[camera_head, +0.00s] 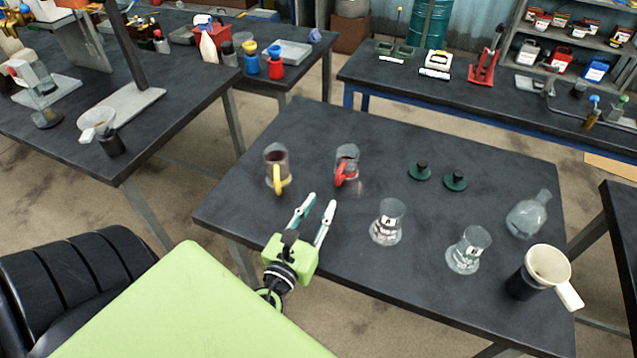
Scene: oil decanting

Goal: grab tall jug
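On the dark table, a clear jug with a yellow handle (277,160) stands upright at the left, holding something dark. To its right stands a similar clear jug with a red handle (347,155). I cannot tell for sure which is the tall jug. My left gripper (321,200) is open and empty, its fingers pointing away from me, just in front of and between the yellow-handled and red-handled jugs, touching neither. My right gripper is not in view.
Two flasks, one marked A (388,222) and one marked B (469,250), stand mid-table. A clear bottle (527,214) stands at the right. Two dark green stoppers (419,171) (455,181) sit behind the flasks. The table's back left is clear.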

